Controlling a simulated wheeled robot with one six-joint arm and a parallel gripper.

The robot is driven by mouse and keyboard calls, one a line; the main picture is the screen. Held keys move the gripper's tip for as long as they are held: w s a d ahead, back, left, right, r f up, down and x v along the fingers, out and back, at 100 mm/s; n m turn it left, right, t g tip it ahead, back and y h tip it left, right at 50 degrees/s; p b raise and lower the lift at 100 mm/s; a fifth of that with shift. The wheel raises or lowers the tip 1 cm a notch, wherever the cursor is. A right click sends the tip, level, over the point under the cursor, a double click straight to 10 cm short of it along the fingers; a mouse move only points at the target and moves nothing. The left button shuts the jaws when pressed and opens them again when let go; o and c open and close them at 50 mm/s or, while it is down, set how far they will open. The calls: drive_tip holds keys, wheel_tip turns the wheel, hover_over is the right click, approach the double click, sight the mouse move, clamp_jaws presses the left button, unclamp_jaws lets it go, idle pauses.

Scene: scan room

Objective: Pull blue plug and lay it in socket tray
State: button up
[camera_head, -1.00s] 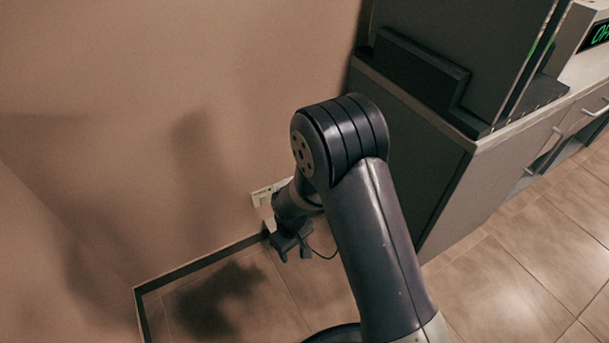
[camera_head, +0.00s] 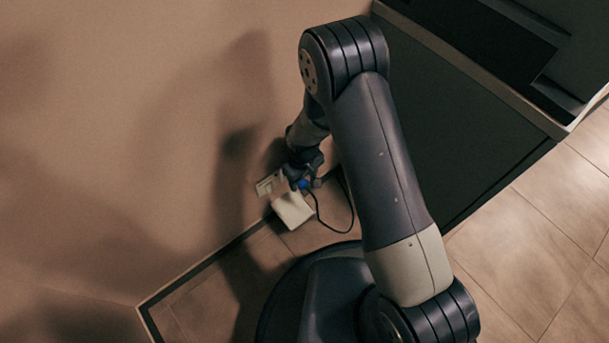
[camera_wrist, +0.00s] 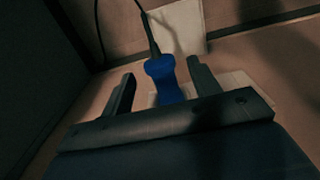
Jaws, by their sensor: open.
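The blue plug (camera_head: 303,184) is at the wall by my gripper (camera_head: 300,176), with a dark cord running from it. In the wrist view the blue plug (camera_wrist: 165,82) lies between the two fingers of my gripper (camera_wrist: 161,82). The fingers are open, one on each side, with a visible gap to the plug. A pale socket plate (camera_head: 266,184) is on the wall, partly hidden by my gripper. The white socket tray (camera_head: 292,210) is just below it; it also shows beyond the plug in the wrist view (camera_wrist: 184,30). I cannot see anything in the tray.
A dark cabinet (camera_head: 455,125) stands close on the right of my arm. The black cord (camera_head: 350,208) loops beside the tray toward the cabinet. A dark skirting (camera_head: 190,272) runs along the wall's foot. Open tiled floor (camera_head: 540,215) lies to the right.

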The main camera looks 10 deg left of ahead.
drive_tip(key=shift+f, duration=1.2)
drive_tip(key=shift+c, duration=0.4)
drive_tip(key=c, duration=1)
drive_tip(key=shift+s+d, duration=0.2)
drive_tip(key=shift+s+d, duration=1.05)
drive_tip(key=shift+d, duration=0.2)
drive_tip(key=shift+s+d, duration=0.35)
drive_tip(key=shift+d, duration=0.05)
